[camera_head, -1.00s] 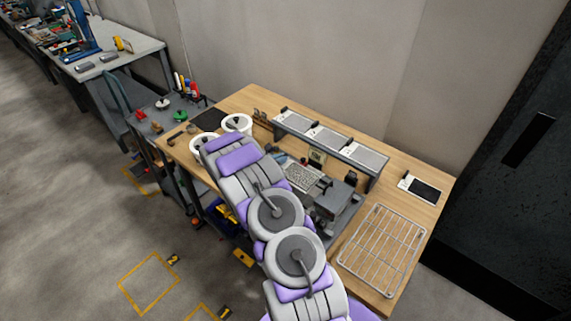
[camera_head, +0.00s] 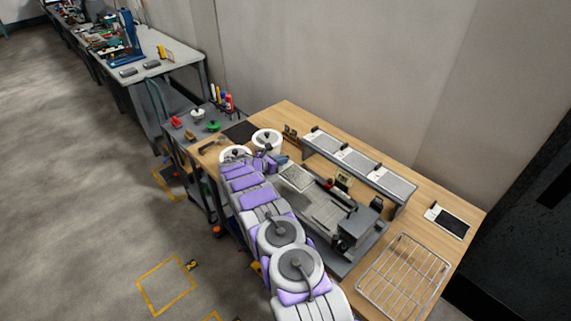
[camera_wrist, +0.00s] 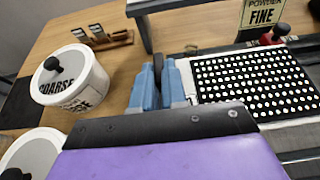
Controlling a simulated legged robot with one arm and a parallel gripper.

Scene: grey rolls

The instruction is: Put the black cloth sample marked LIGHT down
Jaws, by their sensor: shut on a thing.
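My gripper (camera_wrist: 160,88), with blue-grey fingers, is shut on a thin dark thing (camera_wrist: 159,65), apparently the black cloth sample, seen nearly edge-on. No LIGHT marking shows on it. In the head view my gripper (camera_head: 268,160) is above the wooden bench, beside the white tubs and small from here. In the wrist view the fingers are just left of a black panel with white dots (camera_wrist: 255,82) in a pale frame. I cannot tell whether the held thing touches anything below.
A white tub marked COARSE (camera_wrist: 70,80) stands left of the fingers, with another tub (camera_wrist: 30,152) nearer. A POWDER FINE sign (camera_wrist: 262,14) is behind the dotted panel. A raised rack (camera_head: 358,168), wire rack (camera_head: 403,277) and black mat (camera_head: 240,131) are on the bench.

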